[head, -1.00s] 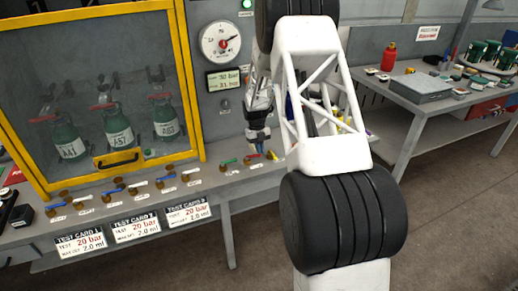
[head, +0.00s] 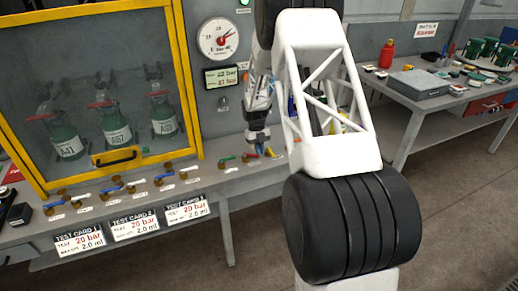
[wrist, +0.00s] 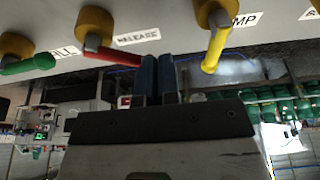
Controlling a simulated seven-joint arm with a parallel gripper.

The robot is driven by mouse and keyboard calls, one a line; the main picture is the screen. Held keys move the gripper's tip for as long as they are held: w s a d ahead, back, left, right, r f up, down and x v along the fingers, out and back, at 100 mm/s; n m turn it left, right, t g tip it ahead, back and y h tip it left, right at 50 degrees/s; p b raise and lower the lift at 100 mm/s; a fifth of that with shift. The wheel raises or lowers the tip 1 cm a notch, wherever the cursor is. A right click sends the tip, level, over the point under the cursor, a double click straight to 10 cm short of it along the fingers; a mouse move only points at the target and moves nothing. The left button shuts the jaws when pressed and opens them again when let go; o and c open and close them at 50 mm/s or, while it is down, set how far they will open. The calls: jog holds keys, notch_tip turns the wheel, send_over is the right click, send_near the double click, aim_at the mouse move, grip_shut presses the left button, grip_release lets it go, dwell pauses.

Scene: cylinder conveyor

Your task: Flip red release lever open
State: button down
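The red release lever (wrist: 112,56) sits on a brass valve at the panel front, beside a RELEASE label (wrist: 138,37). In the wrist view it points right and slightly outward from its valve. It also shows small in the head view (head: 248,156). My gripper (wrist: 158,62) has its blue fingers close together, with only a thin gap and nothing seen between them. The left finger is right beside the lever's free end; I cannot tell whether they touch. In the head view my gripper (head: 257,146) points down just above the lever.
A green fill lever (wrist: 28,64) is left of the red one and a yellow lever (wrist: 215,50) is right. Several other levers line the bench front. A pressure gauge (head: 220,38) and display (head: 227,77) hang behind. A yellow-framed cabinet (head: 188,80) holds green cylinders.

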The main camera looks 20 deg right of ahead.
jog(key=shift+s+a, duration=0.6)
jog(key=shift+s, duration=0.35)
jog(key=shift+s+a, duration=0.1)
dwell(0.4)
notch_tip(320, 180, up, 10)
jog(key=w+d, duration=0.1)
jog(key=d, duration=0.1)
jog(key=shift+w+d+f, duration=0.25)
dwell(0.5)
jog(key=shift+r, duration=0.1)
